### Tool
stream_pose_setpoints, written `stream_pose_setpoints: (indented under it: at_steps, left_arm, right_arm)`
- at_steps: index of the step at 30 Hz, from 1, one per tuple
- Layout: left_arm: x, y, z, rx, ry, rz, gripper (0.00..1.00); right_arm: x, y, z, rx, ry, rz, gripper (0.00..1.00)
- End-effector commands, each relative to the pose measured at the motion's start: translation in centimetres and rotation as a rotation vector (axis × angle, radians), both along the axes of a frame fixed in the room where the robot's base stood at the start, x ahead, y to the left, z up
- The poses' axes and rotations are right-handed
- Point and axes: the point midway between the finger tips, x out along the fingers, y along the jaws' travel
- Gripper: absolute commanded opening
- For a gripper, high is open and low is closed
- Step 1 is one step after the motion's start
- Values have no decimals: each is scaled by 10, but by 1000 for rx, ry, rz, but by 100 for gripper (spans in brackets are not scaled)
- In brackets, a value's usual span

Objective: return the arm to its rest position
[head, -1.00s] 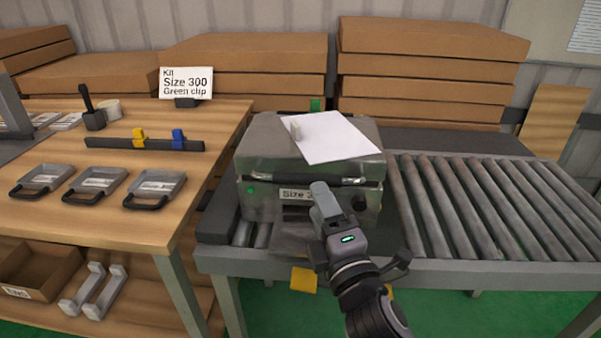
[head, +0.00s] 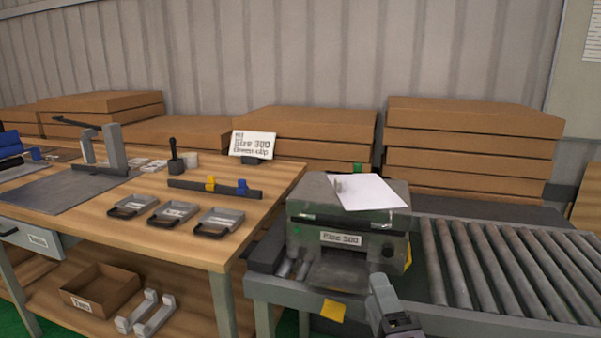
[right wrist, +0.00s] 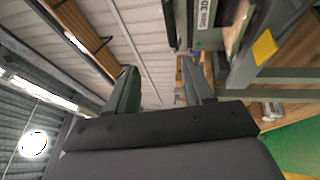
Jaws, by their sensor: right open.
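My right gripper (head: 384,300) is low in the head view, in front of the conveyor's near edge and below the grey case. In the right wrist view its two fingers (right wrist: 160,88) stand apart with nothing between them. The grey metal case (head: 302,232), labelled Size 300, sits on the left end of the roller conveyor (head: 470,262). My left gripper is not in view.
A wooden workbench (head: 110,232) with small grey trays (head: 172,212) and a black rail stands left. A white sheet (head: 368,192) lies on the case. Cardboard boxes (head: 470,150) are stacked behind. Right of the case the rollers are clear. A yellow tag (head: 333,310) hangs at the conveyor's front.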

Motion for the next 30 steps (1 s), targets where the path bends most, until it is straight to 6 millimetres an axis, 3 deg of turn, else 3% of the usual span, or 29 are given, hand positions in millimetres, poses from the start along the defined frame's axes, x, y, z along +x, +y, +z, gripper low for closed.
stream_pose_setpoints:
  at_steps: [1, 5, 9, 15, 19, 21, 30]
  left_arm:
    - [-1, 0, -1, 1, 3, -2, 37]
    - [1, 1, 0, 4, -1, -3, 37]
    - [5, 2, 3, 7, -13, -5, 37]
    - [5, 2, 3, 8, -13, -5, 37]
    - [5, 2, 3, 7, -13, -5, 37]
    - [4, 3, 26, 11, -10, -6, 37]
    - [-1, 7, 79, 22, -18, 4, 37]
  right_arm:
    - [-7, -8, -35, 109, 103, 13, 52]
    - [-30, -23, -99, 404, 309, 24, 52]
    - [-69, -39, -169, 758, 538, -20, 52]
    - [-141, -61, -249, 1253, 803, -181, 52]
    - [-190, -72, -285, 1543, 922, -328, 52]
    - [-183, -71, -256, 1530, 903, -310, 52]
    - [-187, -78, -204, 1507, 887, -315, 52]
